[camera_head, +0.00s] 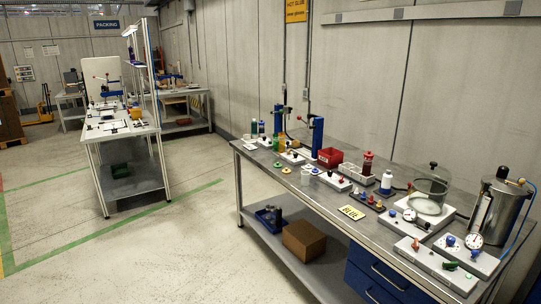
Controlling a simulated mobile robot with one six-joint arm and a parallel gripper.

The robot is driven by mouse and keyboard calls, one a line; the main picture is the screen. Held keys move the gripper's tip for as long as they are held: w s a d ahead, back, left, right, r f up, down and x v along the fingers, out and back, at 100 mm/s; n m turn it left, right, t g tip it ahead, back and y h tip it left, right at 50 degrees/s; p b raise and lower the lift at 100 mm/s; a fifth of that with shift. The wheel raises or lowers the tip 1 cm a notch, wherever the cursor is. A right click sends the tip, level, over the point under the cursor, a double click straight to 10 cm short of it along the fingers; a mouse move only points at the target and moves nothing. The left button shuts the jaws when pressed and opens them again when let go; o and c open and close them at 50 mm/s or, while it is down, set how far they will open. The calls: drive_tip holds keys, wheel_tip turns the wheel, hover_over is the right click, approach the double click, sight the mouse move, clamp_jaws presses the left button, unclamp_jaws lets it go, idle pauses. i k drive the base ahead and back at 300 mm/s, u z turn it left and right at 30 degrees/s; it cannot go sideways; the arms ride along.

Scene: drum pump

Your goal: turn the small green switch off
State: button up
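A small green switch (450,266) sits on a long white box (432,262) at the near right end of the metal workbench (330,196). My gripper and arm are not in view.
Beside the box stand a white unit with a dial (474,241) and a steel drum (504,208). Further left are a glass vessel (432,188), a white bottle (386,183) and a red bin (330,157). The floor left of the bench is clear.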

sight(451, 266)
drive_tip(key=u, duration=1.5)
drive_tip(key=k, duration=0.1)
drive_tip(key=z, duration=2.85)
